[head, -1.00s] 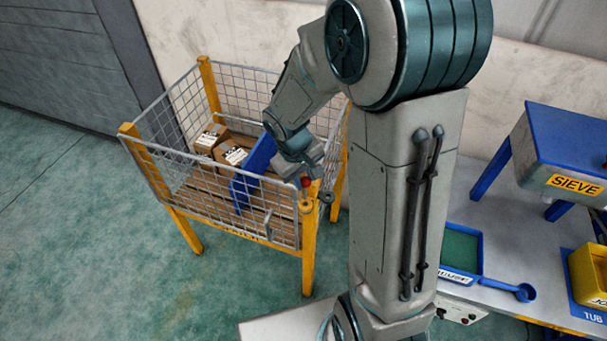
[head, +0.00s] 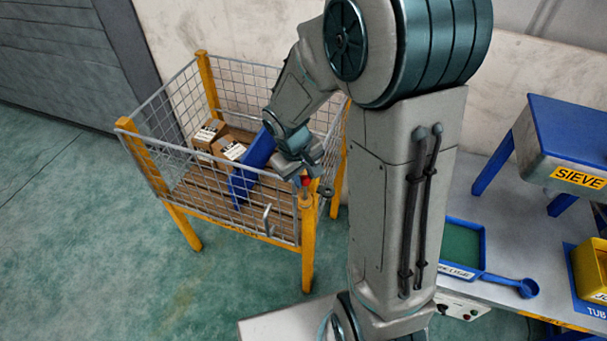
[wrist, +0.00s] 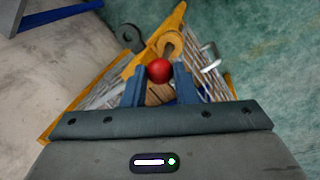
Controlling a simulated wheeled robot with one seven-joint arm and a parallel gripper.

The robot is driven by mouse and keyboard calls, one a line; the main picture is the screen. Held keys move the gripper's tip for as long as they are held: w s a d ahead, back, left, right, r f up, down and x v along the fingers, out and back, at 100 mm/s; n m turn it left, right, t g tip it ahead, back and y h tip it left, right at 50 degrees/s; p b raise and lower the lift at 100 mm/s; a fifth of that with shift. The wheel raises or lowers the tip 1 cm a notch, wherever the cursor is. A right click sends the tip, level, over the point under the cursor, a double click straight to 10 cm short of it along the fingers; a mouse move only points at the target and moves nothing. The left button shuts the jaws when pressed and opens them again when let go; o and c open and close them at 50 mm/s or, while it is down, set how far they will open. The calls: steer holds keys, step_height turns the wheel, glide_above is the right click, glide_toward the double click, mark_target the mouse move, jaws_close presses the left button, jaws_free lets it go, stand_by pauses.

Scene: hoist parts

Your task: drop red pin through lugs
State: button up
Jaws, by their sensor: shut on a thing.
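The red pin shows its round red head (wrist: 159,71) between the two blue fingers of my gripper (wrist: 160,88) in the wrist view. My gripper is shut on it. In the head view the small red head (head: 305,181) is at my gripper (head: 304,178), above the yellow front-right corner post of the mesh crate. In the wrist view a yellow ring-shaped lug (wrist: 170,43) lies just beyond the red head, with a grey ring lug (wrist: 130,37) to its left. The head partly covers the pin's line to the yellow ring, so I cannot tell whether its tip is inside.
The mesh crate (head: 262,238) with yellow posts holds brown boxes (head: 208,134) and a blue panel (head: 250,163). A bench (head: 500,250) at right carries a blue sieve (head: 575,130), a green-bottomed tray and a yellow tub. Green floor is clear at left.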

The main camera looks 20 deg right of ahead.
steer(key=shift+f+b, duration=0.75)
steer(key=shift+b, duration=0.05)
stand_by(0.9)
